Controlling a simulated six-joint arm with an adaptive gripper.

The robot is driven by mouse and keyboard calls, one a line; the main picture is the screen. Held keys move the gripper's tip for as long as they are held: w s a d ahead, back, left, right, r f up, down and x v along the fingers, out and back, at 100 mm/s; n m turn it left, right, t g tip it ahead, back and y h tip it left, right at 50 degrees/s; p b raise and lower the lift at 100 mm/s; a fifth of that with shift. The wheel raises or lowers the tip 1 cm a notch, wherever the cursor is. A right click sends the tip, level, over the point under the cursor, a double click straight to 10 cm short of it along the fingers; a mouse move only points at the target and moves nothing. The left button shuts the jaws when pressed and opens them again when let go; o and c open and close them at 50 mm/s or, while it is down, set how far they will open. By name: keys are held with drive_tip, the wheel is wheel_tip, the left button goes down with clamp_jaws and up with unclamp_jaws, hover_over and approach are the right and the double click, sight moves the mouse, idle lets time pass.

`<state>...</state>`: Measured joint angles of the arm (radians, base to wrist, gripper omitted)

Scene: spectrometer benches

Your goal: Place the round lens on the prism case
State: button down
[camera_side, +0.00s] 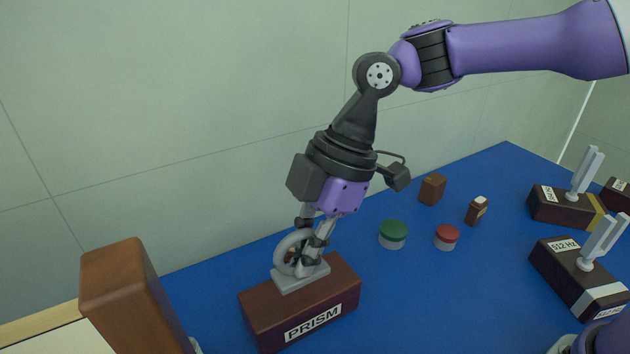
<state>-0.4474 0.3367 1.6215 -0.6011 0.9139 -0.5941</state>
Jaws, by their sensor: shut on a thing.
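The round lens (286,246) is a grey ring standing upright on a flat grey base. The prism case (260,311) is a dark brown box with a white PRISM label on its front. The lens base is over the case top and appears to rest on it, though I cannot see whether a small gap is left. My gripper (308,262) points down and is shut on the lens, its fingers covering part of the ring's right side.
A green-lidded jar (393,235), a red-lidded jar (446,237), a brown block (432,189) and a small bottle (476,211) stand to the right. Tuning forks on boxes (575,277) are at far right. A tall wooden block (130,300) stands at left.

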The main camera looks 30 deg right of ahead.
drive_tip(key=shift+w+d+f, duration=0.2)
drive_tip(key=shift+w+f, duration=0.15)
drive_tip(key=shift+w, duration=0.2)
drive_tip(key=shift+w+d+f, duration=0.2)
drive_tip(key=shift+w+f, duration=0.15)
drive_tip(key=shift+w, duration=0.15)
drive_tip(key=shift+w+f, duration=0.1)
drive_tip(key=shift+f, duration=1.95)
drive_tip(key=shift+f, duration=0.1)
drive_tip(key=c, duration=0.9)
unclamp_jaws()
drive_tip(key=shift+c, duration=0.2)
drive_tip(key=v, duration=1.2)
drive_tip(key=s+d+f+m+t+h, duration=0.1)
drive_tip(key=s+d+m+t+h, duration=0.1)
drive_tip(key=s+d+m, duration=0.3)
drive_tip(key=s+d+f+m+t+h, duration=0.1)
drive_tip(key=s+d+m, duration=0.4)
drive_tip(key=d+m, duration=0.8)
drive_tip(key=d+t+h, duration=0.1)
drive_tip(key=t, duration=0.1)
drive_tip(key=shift+s+t+h, duration=0.3)
drive_tip(key=shift+s, duration=0.05)
